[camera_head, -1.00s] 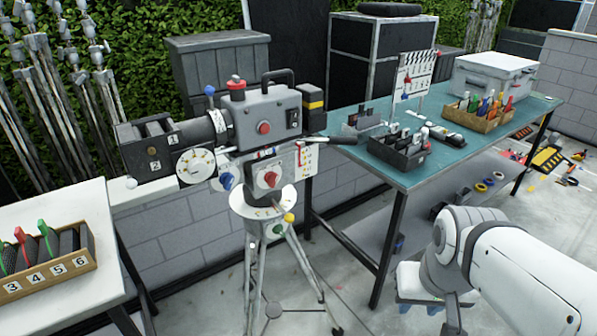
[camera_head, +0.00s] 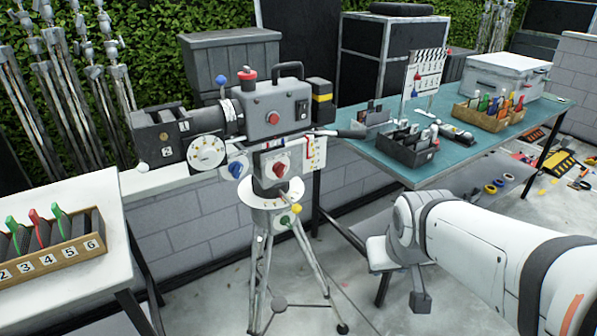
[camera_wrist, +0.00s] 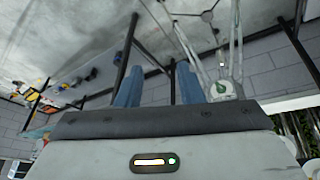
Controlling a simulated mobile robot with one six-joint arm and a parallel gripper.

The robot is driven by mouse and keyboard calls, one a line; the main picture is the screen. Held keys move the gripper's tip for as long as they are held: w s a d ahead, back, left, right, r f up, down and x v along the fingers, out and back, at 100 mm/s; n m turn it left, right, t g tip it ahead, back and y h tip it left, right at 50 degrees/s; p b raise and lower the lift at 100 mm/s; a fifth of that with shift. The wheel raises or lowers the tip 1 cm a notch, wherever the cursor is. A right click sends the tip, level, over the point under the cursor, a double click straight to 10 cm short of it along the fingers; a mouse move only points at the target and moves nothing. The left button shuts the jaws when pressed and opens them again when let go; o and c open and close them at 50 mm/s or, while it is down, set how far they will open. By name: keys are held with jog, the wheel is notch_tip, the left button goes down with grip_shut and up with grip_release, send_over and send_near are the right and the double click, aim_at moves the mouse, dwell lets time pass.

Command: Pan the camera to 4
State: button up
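A grey film camera (camera_head: 272,115) stands on a tripod (camera_head: 262,270) left of centre in the head view, its lens box (camera_head: 160,138) facing left. A black pan handle (camera_head: 340,133) sticks out to its right. A round pale plate with small marks (camera_head: 262,203) lies under the head; its numbers are too small to read. My gripper (camera_wrist: 158,86) shows in the wrist view with its two blue fingers apart and nothing between them. The tripod legs (camera_wrist: 232,50) also show there, beyond the fingers. In the head view my arm is right of the tripod, apart from it.
A teal table (camera_head: 440,175) with a slate (camera_head: 422,75), boxes and a white case (camera_head: 505,75) stands at right behind my arm. A white table (camera_head: 95,200) with a numbered wooden rack (camera_head: 50,258) stands at left. Tools lie on the floor at far right.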

jog(key=w+a+f+n+t+b, duration=0.1)
jog(key=w+f+n+t+b, duration=0.3)
jog(key=w, duration=0.6)
jog(key=n+t+y+b, duration=0.6)
jog(key=n+y+b, duration=0.2)
jog(key=y+b, duration=0.15)
send_near(290, 201)
jog(key=w+f, duration=0.1)
jog(key=w, duration=0.1)
jog(key=shift+w+a+f+y, duration=0.2)
jog(key=shift+w+a+y, duration=0.25)
jog(key=shift+a, duration=0.15)
jog(key=x, duration=0.7)
jog(key=shift+r, duration=0.15)
grip_shut()
